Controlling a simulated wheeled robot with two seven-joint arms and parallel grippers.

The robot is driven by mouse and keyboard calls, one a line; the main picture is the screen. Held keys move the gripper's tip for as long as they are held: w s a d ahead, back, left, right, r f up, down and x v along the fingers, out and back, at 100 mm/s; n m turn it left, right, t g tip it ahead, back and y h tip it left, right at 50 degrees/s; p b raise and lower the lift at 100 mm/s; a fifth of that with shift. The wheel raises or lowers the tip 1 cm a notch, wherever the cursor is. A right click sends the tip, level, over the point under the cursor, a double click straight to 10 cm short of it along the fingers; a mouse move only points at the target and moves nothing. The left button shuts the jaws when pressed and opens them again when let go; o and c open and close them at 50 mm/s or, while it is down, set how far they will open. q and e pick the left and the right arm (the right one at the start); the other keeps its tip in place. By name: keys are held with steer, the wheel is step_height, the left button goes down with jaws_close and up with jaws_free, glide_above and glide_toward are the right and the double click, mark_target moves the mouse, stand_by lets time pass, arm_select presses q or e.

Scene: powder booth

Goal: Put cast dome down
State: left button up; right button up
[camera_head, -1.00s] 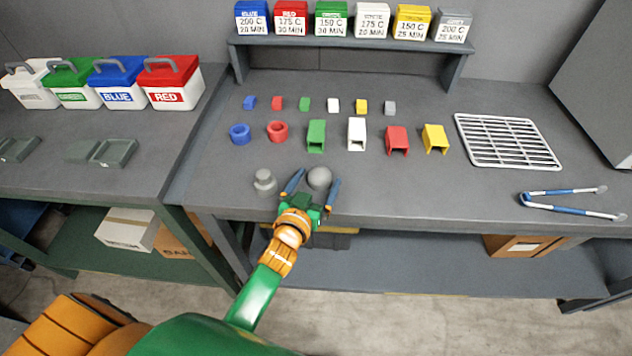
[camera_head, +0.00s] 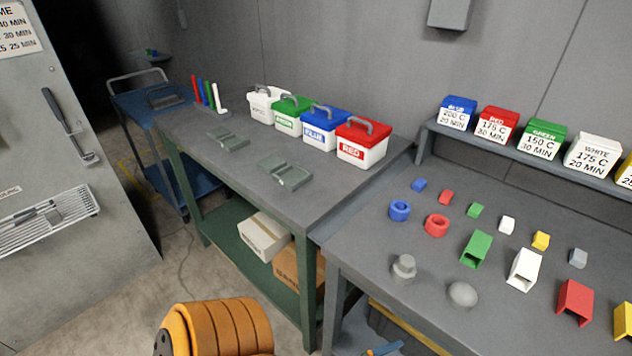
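The cast dome (camera_head: 463,295), a smooth grey rounded piece, sits on the grey worktable (camera_head: 375,240) near its front edge at the right. No gripper is touching it. What looks like my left gripper (camera_head: 382,350) shows only as a blue finger at the bottom edge, below and left of the dome. The rest of it is out of the frame, so its opening is hidden. My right gripper is not in view.
A grey knobbed piece (camera_head: 403,268) stands just left of the dome. Several coloured rings, blocks and brackets lie behind. A red-lidded box (camera_head: 362,145) and other lidded boxes stand on the left bench (camera_head: 235,165). A grey cabinet (camera_head: 60,200) stands far left.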

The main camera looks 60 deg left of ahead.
arm_select(q)
steer(key=s+f+g, duration=0.4)
steer(key=s+f, duration=0.1)
steer(key=f, duration=0.6)
steer(key=s+a+f+g, duration=0.3)
steer(key=s+f, duration=0.4)
steer(key=s, duration=0.3)
steer(key=s+a+f+m+g, duration=0.1)
steer(key=s+a+f+g, duration=0.2)
steer(key=s+f, duration=0.4)
steer(key=s+g, duration=0.1)
steer(key=s, duration=0.2)
steer(key=shift+f+g+y, duration=0.3)
steer(key=shift+f+y, duration=0.05)
steer(key=shift+y, duration=0.05)
